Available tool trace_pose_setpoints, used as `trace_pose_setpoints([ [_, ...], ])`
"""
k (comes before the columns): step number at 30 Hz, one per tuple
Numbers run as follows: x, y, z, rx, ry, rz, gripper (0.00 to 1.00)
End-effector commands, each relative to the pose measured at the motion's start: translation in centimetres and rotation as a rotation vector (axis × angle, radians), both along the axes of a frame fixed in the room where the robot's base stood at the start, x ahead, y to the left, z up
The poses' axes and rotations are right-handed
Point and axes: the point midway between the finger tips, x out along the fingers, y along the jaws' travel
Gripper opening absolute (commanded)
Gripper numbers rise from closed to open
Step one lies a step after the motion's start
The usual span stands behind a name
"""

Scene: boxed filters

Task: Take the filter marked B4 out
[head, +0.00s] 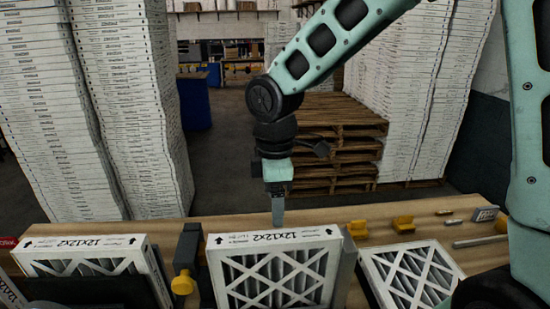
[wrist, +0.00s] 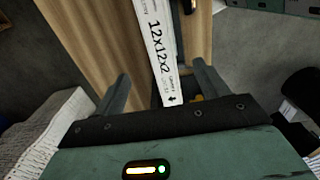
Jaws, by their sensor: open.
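My gripper (head: 278,222) points down just behind or above the middle filter's top edge. In the wrist view my gripper (wrist: 160,78) is open, its two fingers apart, with a white "12x12x2" filter edge (wrist: 163,45) running between them. Whether the fingers touch it, I cannot tell. The filter's lower part is hidden.
The wooden bench (head: 360,213) also carries a dark holder with a yellow knob (head: 183,283), yellow blocks (head: 403,224) and small tools at the right. Tall stacks of white boxes (head: 95,120) and wooden pallets (head: 335,140) stand behind. The aisle between is free.

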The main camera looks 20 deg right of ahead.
Motion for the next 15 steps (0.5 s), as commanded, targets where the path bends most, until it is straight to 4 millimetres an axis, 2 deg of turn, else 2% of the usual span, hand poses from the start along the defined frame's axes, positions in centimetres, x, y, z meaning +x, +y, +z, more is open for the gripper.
trace_pose_setpoints([
  [3,0.1,0.0,2.8,0.001,-0.008,-0.002,0.73],
  [9,0.1,0.0,7.2,-0.001,-0.006,-0.002,0.73],
  [15,0.1,0.0,10.3,0.000,-0.002,-0.001,0.73],
])
